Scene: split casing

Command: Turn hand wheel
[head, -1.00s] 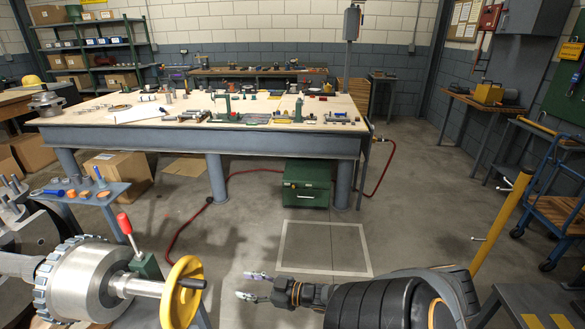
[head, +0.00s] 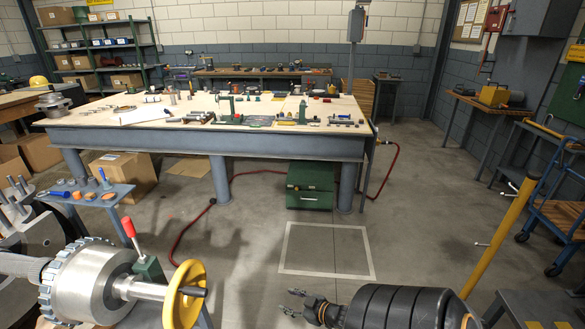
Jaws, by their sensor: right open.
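My left gripper is not in view.
A red-knobbed lever (head: 127,227) stands up just behind the wheel. A small shelf with tools (head: 85,197) is at the left. A yellow post (head: 500,236) rises at the right.

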